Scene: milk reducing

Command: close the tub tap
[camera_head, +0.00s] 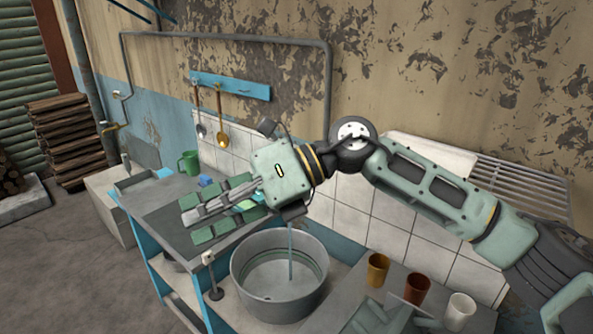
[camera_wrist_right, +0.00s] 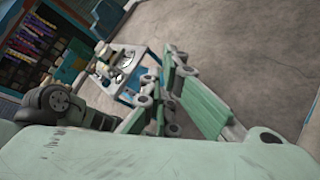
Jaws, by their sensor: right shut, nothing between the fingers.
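The metal tub (camera_head: 279,277) stands in the counter, and a thin stream of water (camera_head: 290,250) falls into it. The tub tap itself is hidden behind my right gripper and wrist. My right gripper (camera_head: 214,212) is shut and empty, pointing left and slightly down above the grey counter, left of and above the tub. Its fingers also show in the right wrist view (camera_wrist_right: 172,92). Grey-green pieces (camera_head: 385,318) at the bottom edge of the head view look like part of my left gripper, cut off by the frame.
A pipe (camera_head: 230,37) runs along the wall and drops behind my right arm. A brown cup (camera_head: 377,268), a red-brown cup (camera_head: 417,288) and a white cup (camera_head: 459,310) stand right of the tub. A green mug (camera_head: 189,162) stands at the back left. Ladles hang on a blue rack (camera_head: 230,86).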

